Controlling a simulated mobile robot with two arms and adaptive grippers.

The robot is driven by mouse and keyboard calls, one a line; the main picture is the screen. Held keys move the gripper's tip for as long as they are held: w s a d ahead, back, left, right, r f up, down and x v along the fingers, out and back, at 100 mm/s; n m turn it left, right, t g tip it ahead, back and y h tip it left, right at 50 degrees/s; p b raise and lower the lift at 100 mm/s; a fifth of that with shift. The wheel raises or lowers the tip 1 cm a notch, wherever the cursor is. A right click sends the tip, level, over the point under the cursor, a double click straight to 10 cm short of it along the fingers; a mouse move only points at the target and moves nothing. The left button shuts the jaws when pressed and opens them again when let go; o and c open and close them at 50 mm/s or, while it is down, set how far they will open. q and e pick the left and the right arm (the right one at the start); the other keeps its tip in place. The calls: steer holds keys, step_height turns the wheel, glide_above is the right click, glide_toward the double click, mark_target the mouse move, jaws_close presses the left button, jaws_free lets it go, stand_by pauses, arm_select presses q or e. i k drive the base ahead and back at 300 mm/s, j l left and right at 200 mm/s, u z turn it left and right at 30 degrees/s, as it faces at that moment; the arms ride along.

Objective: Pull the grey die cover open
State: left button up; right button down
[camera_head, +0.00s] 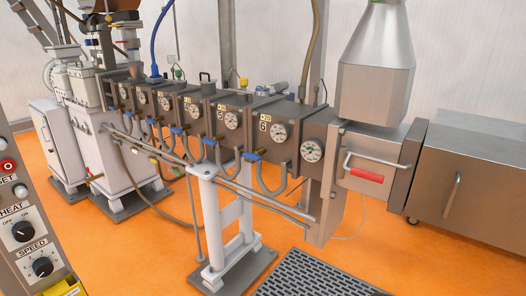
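The grey die cover (385,148) is at the right end of the long machine barrel, below a tapered metal hood. A bent metal handle with a red grip (366,174) is on its front face. The cover appears shut against the end of the barrel. Neither of my grippers is in view.
The barrel (230,120) with several round gauges runs to the back left. A steel cabinet (478,190) stands close to the cover's right. A control panel (25,215) is at the near left. A dark floor grate (315,277) lies in front; orange floor around it is clear.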

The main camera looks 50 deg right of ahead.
mark_target(469, 183)
steer(key=z, duration=3.2)
